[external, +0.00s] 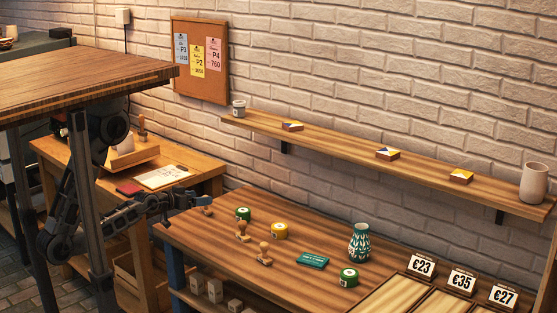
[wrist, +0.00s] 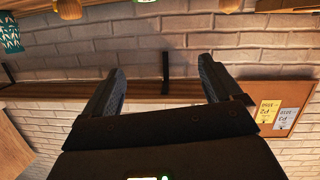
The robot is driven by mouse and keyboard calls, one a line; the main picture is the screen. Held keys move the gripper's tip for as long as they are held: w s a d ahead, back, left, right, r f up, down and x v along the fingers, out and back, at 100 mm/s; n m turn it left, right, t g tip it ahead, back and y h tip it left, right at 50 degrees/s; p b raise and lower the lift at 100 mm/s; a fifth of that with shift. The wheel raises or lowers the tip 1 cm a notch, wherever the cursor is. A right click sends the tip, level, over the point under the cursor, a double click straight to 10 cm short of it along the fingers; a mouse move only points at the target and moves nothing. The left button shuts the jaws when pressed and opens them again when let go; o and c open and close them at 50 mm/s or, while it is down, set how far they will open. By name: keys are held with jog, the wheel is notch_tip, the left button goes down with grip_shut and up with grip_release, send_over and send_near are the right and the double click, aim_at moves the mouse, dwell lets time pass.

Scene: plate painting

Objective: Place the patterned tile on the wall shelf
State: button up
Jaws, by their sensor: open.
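Three small square tiles with white, dark and yellow-orange patterns lie apart on the wall shelf (external: 340,145): a left tile (external: 292,126), a middle tile (external: 387,153) and a right tile (external: 461,176). I cannot tell which one the task means. My gripper (external: 193,200) is at the left end of the workbench, low and well to the left of these tiles. In the wrist view my gripper (wrist: 163,75) has its two dark fingers spread with nothing between them. A small brown thing (external: 205,201) shows near the fingertips in the external view, too small to identify.
The shelf also bears a grey cup (external: 239,108) and a pale vase (external: 534,183). On the workbench (external: 215,262) stand wooden stamps (external: 264,253), round tins (external: 279,231), a teal patterned vase (external: 360,242) and price signs (external: 461,281). A corkboard (external: 200,88) hangs left.

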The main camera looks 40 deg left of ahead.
jog(key=s+a+y, duration=0.1)
jog(key=s+a, duration=0.1)
jog(key=s, duration=1.7)
jog(key=shift+s+a+g, duration=0.25)
jog(key=shift+a+g, duration=0.05)
